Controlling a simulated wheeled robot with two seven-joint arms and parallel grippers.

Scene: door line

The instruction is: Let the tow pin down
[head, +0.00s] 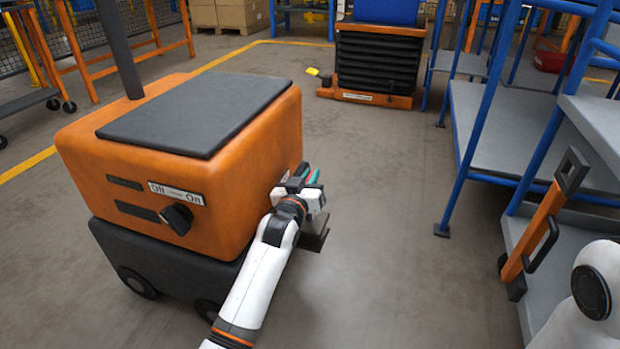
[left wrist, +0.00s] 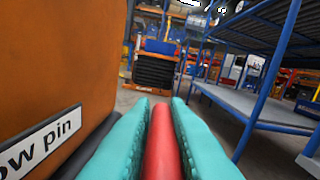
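The orange tow tractor (head: 190,150) with a black top and dark base stands at left. A label reading "ow pin" (left wrist: 40,142) shows on its orange side in the left wrist view, cut off at the left edge. My left gripper (head: 308,180) is at the tractor's right side. Its teal finger pads lie close on both sides of a red bar (left wrist: 162,150), which looks like the pin's handle. The bar also shows as a small red patch in the head view. A dark bracket (head: 314,236) sits below the gripper. My right gripper is out of view.
An Off/On knob (head: 177,218) is on the tractor's near face. Blue-framed grey shelving (head: 500,125) stands at right, with an orange bar with black handles (head: 535,232) before it. A black-and-orange unit (head: 378,62) stands behind. The floor between is clear.

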